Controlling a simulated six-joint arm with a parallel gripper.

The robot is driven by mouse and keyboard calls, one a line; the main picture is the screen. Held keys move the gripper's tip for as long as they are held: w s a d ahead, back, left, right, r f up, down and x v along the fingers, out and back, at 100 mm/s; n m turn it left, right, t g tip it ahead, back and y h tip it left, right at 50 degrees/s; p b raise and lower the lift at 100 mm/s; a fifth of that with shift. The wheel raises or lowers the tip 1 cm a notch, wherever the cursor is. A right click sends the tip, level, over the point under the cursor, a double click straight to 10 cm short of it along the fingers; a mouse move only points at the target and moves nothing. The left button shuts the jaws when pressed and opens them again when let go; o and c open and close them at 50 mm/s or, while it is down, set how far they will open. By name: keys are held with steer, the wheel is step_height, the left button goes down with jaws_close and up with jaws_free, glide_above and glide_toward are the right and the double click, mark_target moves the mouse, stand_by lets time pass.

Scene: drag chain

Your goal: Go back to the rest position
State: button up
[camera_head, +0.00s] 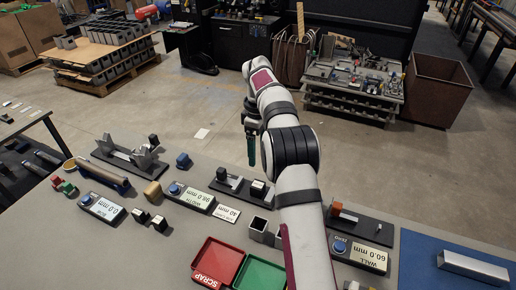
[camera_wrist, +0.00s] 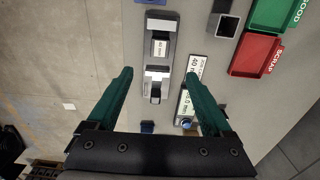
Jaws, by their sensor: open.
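My gripper (camera_head: 251,150) hangs from my arm above the far edge of the grey bench (camera_head: 180,225) in the head view, its teal fingers pointing down. In the wrist view my gripper (camera_wrist: 160,74) is open, with its two teal fingers wide apart and nothing held. Below and between the fingers in the wrist view is a dark fixture (camera_wrist: 158,52) with metal blocks, well apart from them. It appears to be the fixture with a block (camera_head: 238,186) near the bench's middle in the head view.
A red SCRAP tray (camera_head: 217,264) and a green tray (camera_head: 260,275) lie at the front. Gauges with displays (camera_head: 188,196), another fixture (camera_head: 130,155), square tube pieces (camera_head: 262,231) and a blue mat (camera_head: 430,262) occupy the bench. Open floor lies beyond the far edge.

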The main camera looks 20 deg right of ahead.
steer(key=s+a+r+m, duration=0.3)
steer(key=s+a+r, duration=0.2)
steer(key=s, duration=0.3)
steer(key=s+a+r+m, duration=0.3)
steer(key=s+a+r, duration=0.1)
steer(key=s, duration=0.3)
steer(key=s+a+f+m, duration=0.1)
steer(key=s+a+m, duration=0.1)
steer(key=s, duration=0.6)
steer(key=s+a+f+m+y, duration=0.1)
steer(key=s+a+f+m, duration=0.1)
steer(key=s, duration=0.6)
steer(key=s+a+f+m, duration=0.2)
steer(key=s+m, duration=0.2)
steer(key=s, duration=0.4)
steer(key=shift+s+a+m+y, duration=0.2)
steer(key=shift+a+m+y, duration=0.1)
steer(key=shift+y, duration=0.1)
